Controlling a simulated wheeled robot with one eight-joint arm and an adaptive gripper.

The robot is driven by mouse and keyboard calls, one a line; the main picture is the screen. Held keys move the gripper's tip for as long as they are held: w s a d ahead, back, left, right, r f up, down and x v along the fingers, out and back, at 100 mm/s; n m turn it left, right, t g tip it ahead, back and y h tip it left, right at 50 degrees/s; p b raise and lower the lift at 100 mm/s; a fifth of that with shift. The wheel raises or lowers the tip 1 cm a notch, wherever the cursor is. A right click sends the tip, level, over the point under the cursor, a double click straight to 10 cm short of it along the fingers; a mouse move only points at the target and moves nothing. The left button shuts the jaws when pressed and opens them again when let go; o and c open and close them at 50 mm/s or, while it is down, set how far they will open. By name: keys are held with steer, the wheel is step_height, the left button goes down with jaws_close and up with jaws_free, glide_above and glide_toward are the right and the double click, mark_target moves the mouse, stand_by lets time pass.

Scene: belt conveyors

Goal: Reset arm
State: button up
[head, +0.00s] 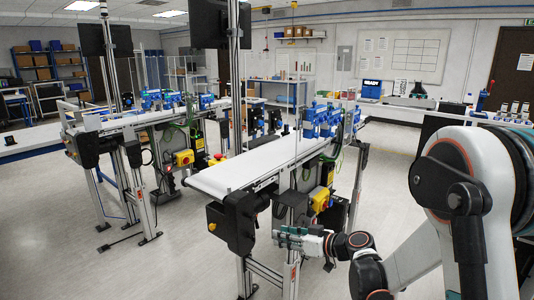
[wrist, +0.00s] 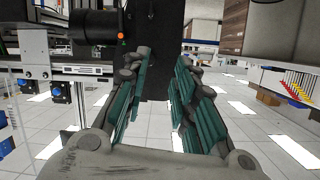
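My gripper (head: 280,238) is at the lower middle of the head view, pointing left, in front of the near end of the closer belt conveyor (head: 245,172). My arm (head: 455,210) reaches in from the right, bent at the elbow. In the wrist view my gripper (wrist: 163,57) shows two teal-padded fingers standing apart with nothing between them. The wrist picture appears turned over, with ceiling panels and lights low in the frame.
A second conveyor (head: 140,121) stands to the left. Blue fixtures (head: 322,116) sit on the closer belt's far part. A black motor housing (head: 232,222) hangs at its near end, close to my gripper. The floor (head: 60,225) at left is clear.

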steer(key=s+d+r+m+g+h, duration=0.1)
steer(key=s+d+r+m+h, duration=0.3)
steer(key=s, duration=0.8)
steer(key=s+d+r+m+g+h, duration=0.15)
steer(key=s+d+r+h, duration=0.35)
steer(key=s, duration=0.6)
steer(key=s+d+m+h, duration=0.2)
steer(key=s+d, duration=0.3)
steer(key=s, duration=0.6)
steer(key=shift+d+f+m, duration=0.15)
steer(key=shift+m, duration=0.2)
steer(key=shift+t, duration=0.25)
